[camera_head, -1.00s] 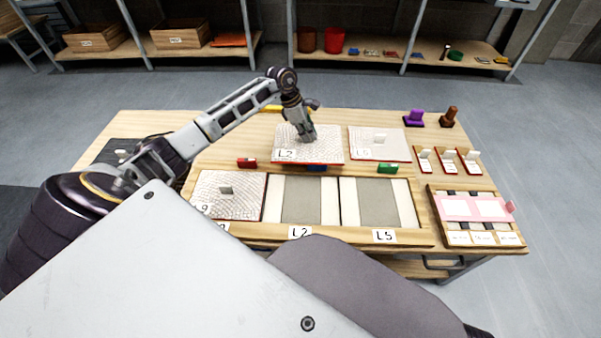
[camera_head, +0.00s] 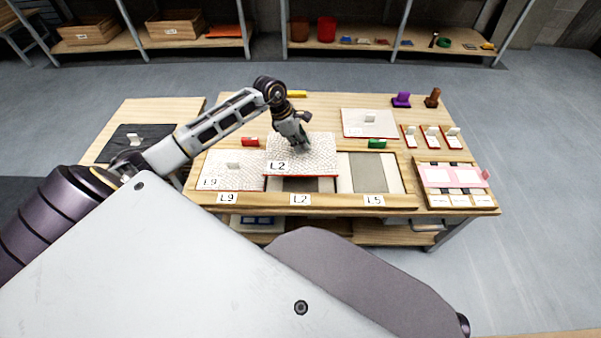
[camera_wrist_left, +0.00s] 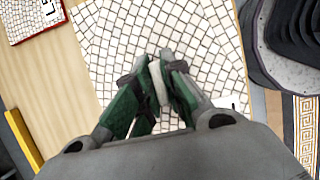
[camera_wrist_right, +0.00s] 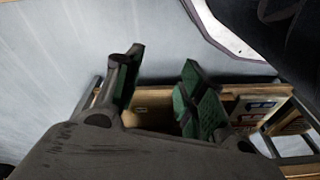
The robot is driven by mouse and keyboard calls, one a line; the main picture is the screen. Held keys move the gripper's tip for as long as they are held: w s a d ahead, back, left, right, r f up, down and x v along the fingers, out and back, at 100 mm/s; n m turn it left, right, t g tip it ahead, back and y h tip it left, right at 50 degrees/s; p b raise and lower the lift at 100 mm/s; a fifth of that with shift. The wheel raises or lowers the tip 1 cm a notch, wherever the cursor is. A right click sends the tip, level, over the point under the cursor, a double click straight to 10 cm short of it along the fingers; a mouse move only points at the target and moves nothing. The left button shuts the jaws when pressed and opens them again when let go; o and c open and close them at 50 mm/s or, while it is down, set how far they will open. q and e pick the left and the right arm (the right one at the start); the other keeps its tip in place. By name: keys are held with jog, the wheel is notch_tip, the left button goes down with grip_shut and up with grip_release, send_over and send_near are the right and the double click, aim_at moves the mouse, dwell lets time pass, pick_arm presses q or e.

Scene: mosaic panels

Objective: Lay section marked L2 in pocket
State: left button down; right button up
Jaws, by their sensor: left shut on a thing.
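The section marked L2 (camera_head: 318,165) is a white mosaic panel with a red edge. It hangs above the middle pocket (camera_head: 300,185), the one labelled L2, and covers most of it in the head view. My left gripper (camera_head: 298,142) is shut on the panel's pale knob; the left wrist view shows the green fingers (camera_wrist_left: 157,82) pinching it over the mosaic (camera_wrist_left: 115,45). My right gripper (camera_wrist_right: 158,80) is open and empty, low in front of the bench, seen only in the right wrist view.
The L9 panel (camera_head: 222,181) lies in the left pocket. The L5 pocket (camera_head: 368,175) on the right is empty, and its panel (camera_head: 369,128) lies behind it. A pink-topped rack (camera_head: 437,177) is at right.

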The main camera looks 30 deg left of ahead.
aim_at(301, 155)
pick_arm(q)
jog(key=shift+w, duration=0.1)
jog(key=shift+f, duration=0.45)
notch_tip(301, 155, down, 4)
jog(key=shift+f+b, duration=0.1)
jog(key=shift+b, duration=0.45)
jog(key=shift+f, duration=0.55)
pick_arm(e)
jog(key=shift+a+r, duration=0.2)
jog(key=shift+r, duration=0.6)
jog(key=shift+w, duration=0.1)
